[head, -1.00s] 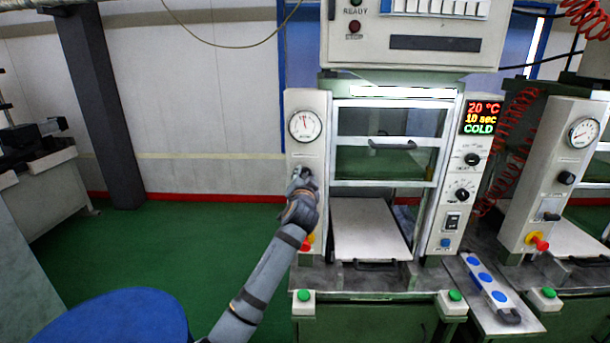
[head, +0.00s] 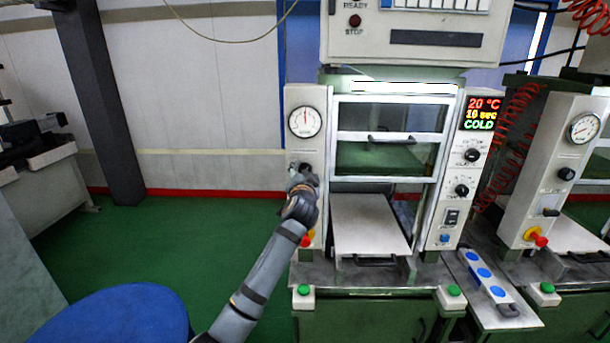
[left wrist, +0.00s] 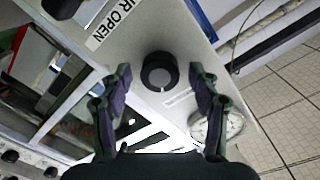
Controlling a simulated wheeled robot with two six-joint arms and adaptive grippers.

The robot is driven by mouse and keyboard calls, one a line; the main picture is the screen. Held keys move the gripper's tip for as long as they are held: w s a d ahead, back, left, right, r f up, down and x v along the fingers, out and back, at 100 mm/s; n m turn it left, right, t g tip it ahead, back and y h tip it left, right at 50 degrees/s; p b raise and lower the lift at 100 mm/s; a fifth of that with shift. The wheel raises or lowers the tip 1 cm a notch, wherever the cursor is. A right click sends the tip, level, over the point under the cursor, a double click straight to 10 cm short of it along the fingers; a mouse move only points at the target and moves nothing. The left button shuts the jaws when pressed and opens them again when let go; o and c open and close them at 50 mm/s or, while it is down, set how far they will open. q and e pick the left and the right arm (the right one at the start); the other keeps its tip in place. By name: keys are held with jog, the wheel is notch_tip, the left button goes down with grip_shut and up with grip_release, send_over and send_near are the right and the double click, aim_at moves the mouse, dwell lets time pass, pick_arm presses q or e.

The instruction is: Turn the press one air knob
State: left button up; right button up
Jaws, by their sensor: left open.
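The press one air knob (head: 304,165) is a small dark round knob on the white left panel of the near press, below a round gauge (head: 305,121). In the left wrist view the black knob (left wrist: 160,73) with a pale mark shows between the spread fingers, with a clear gap on both sides. My left gripper (head: 302,181) is just below and in front of the knob in the head view. It also shows in the left wrist view (left wrist: 161,75), open and empty. My right gripper is in neither view.
A red-and-yellow button (head: 307,239) is lower on the same panel, partly behind my arm. The press has a sliding door (head: 388,155) and a pale plate (head: 368,224). A second press (head: 560,170) stands right. A blue round surface (head: 125,318) is at lower left.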

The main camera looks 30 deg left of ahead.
pick_arm(q)
jog(key=v, duration=1.2)
jog(key=shift+f, duration=0.1)
